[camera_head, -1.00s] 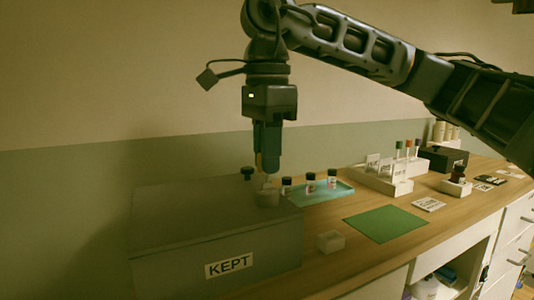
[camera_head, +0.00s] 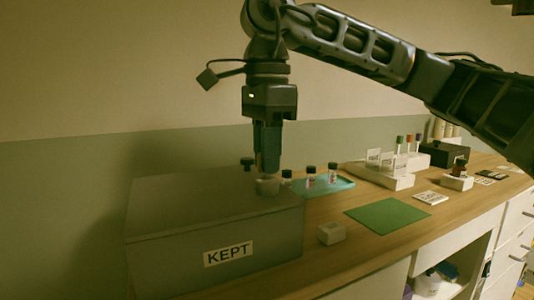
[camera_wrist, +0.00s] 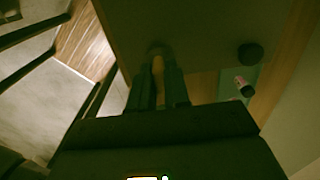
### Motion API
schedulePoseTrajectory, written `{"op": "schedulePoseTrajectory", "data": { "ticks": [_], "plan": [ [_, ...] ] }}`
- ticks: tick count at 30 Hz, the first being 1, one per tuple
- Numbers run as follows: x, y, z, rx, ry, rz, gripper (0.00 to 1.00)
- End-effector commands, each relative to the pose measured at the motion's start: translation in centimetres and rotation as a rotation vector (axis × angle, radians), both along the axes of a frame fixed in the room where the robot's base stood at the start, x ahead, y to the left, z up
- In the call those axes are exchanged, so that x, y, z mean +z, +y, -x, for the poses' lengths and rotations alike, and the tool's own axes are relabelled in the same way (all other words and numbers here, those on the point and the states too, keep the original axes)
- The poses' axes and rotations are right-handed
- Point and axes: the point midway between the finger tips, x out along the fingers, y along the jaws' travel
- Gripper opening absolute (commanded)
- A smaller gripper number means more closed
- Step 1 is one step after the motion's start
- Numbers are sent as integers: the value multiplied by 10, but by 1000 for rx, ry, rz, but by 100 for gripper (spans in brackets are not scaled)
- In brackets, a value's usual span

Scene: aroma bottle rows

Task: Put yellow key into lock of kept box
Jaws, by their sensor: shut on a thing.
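The grey box labelled KEPT (camera_head: 175,242) stands closed at the left of the counter.
A teal tray (camera_head: 335,184) with several small dark-capped bottles stands right behind the box. A small white block (camera_head: 331,233), a green mat (camera_head: 388,216) and a white rack (camera_head: 385,178) lie to the right. A dark box (camera_head: 445,154) is farther back.

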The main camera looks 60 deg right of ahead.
Motion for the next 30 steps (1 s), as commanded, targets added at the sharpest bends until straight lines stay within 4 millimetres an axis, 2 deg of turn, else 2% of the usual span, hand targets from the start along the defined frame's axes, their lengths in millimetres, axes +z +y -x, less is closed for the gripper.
{"op": "schedulePoseTrajectory", "data": {
  "ticks": [2, 10, 20, 30],
  "plan": [
    [0, 0, 0, 0, 0, 0, 20],
    [0, 0, 0, 0, 0, 0, 46],
    [5, 0, 0, -1, -1, 1, 46],
    [57, 0, -1, -2, -2, 1, 46]
  ]
}}
